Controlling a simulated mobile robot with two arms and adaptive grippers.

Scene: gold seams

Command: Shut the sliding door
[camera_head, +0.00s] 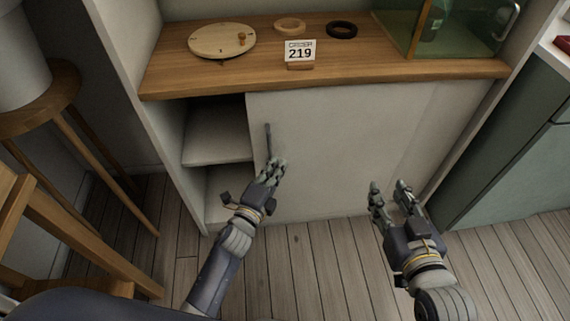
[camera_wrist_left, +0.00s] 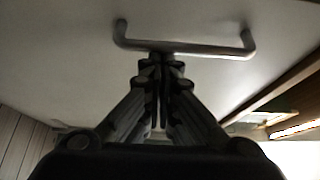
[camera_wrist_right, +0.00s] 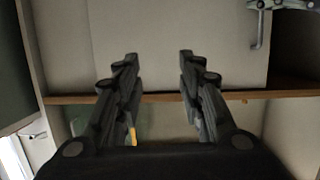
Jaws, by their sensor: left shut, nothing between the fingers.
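The white sliding door (camera_head: 340,140) covers the middle and right of the low cabinet. An open gap (camera_head: 215,145) at the left shows a shelf inside. The door's upright metal bar handle (camera_head: 268,137) is near its left edge; it also shows in the left wrist view (camera_wrist_left: 186,48) and right wrist view (camera_wrist_right: 257,30). My left gripper (camera_head: 279,162) is shut and empty, its fingertips (camera_wrist_left: 161,60) at the handle bar; I cannot tell whether they touch. My right gripper (camera_head: 390,187) is open and empty, in front of the door's right part.
A wooden stool (camera_head: 75,120) stands left, a green cabinet (camera_head: 510,150) right. The floor in front is clear.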

